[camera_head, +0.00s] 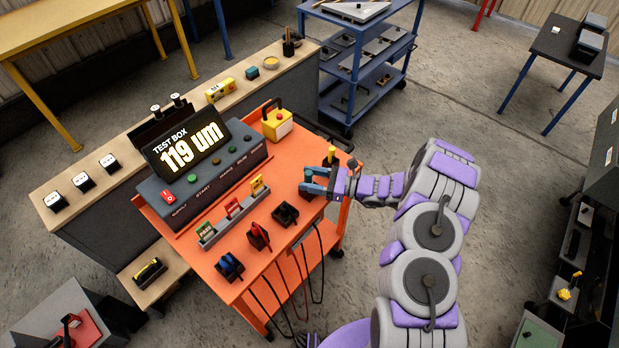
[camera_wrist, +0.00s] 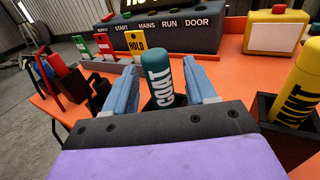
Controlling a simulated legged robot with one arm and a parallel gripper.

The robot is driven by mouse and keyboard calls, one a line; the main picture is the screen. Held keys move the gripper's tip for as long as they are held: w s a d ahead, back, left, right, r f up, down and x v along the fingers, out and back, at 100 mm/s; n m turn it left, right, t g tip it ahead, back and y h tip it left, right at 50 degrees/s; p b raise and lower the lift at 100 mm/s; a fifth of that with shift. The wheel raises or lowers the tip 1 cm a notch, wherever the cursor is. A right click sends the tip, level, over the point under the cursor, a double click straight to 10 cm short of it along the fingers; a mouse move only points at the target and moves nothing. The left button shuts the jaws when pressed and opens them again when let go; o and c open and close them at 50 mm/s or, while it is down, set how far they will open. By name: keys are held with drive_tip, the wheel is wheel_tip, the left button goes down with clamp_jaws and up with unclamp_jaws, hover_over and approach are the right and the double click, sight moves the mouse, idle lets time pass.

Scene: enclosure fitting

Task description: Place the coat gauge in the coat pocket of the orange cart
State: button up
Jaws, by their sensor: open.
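The coat gauge (camera_wrist: 164,80), a teal cylinder with COAT in white letters, stands upright between my fingers in the wrist view. Its lower end is in a dark pocket (camera_wrist: 149,104) on the orange cart (camera_head: 210,268); how deep it sits is hidden by my gripper. My gripper (camera_wrist: 163,88) is open, with one blue finger on each side of the gauge and a visible gap on at least the left side. In the head view my gripper (camera_head: 314,182) is at the cart's right edge and mostly hides the gauge.
A yellow gauge (camera_wrist: 300,85) stands in a dark holder close on the right. A tag rack (camera_head: 233,220) and the test box reading 119 um (camera_head: 190,148) stand behind.

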drive_tip(key=s+d+p, duration=0.2)
drive_tip(key=d, duration=1)
drive_tip(key=s+a+r+n+g+h, duration=0.3)
drive_tip(key=s+a+r+n+g, duration=0.25)
drive_tip(key=s+r, duration=0.35)
drive_tip(key=s+a+r+n+g+h, duration=0.4)
drive_tip(key=s+r+n, duration=0.3)
drive_tip(key=r, duration=0.4)
drive_tip(key=s+d+r+n+t+h, duration=0.1)
drive_tip(key=s+d+n+h, duration=0.1)
drive_tip(key=s, duration=0.5)
drive_tip(key=s+d+r+n+t+h, duration=0.2)
drive_tip(key=s+d+n+h, duration=0.1)
drive_tip(key=s+d+h, duration=0.2)
drive_tip(key=s+d+r+n+t+h, duration=0.1)
drive_tip(key=s+d+r+n+h, duration=0.1)
drive_tip(key=s+d, duration=0.4)
drive_tip(key=s+h, duration=0.1)
drive_tip(key=s, duration=0.2)
drive_tip(key=shift+s+d+r+n+h, duration=0.15)
drive_tip(key=shift+s+r+n+h, duration=0.15)
drive_tip(key=shift+s+n, duration=0.1)
